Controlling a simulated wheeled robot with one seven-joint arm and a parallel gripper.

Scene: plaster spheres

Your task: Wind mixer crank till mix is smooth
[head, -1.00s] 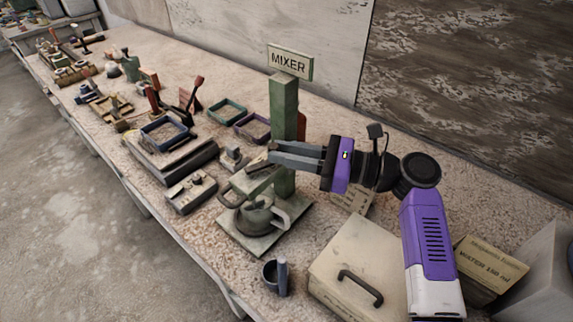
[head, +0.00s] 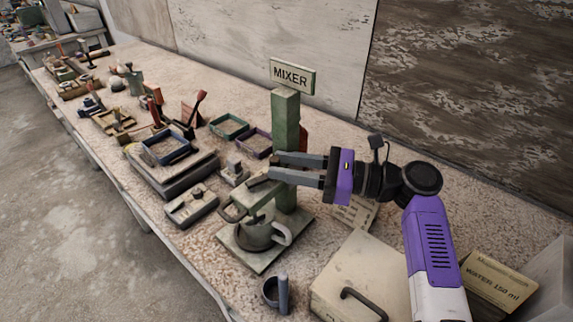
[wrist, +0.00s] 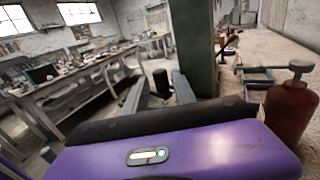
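The mixer has a green post (head: 286,120) with a MIXER sign (head: 292,76) on top and a square base plate (head: 266,258). A grey-green mixing cup (head: 258,236) with a pale handle stands on the plate; its mix is too small to judge. The crank (head: 240,203) sits above the cup, left of the post. My gripper (head: 270,166) reaches in from the right, fingers spread, close to the crank. In the wrist view a dark upright knob (wrist: 161,82) shows in the gap between my fingers (wrist: 159,88), with space on both sides.
A pale box with a black handle (head: 365,298) and a small dark cup (head: 276,292) stand at the front. A water 150 ml box (head: 492,283) is at right. Trays, including a green one (head: 229,126), lie left of the post. A red bottle (wrist: 290,112) is near my wrist.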

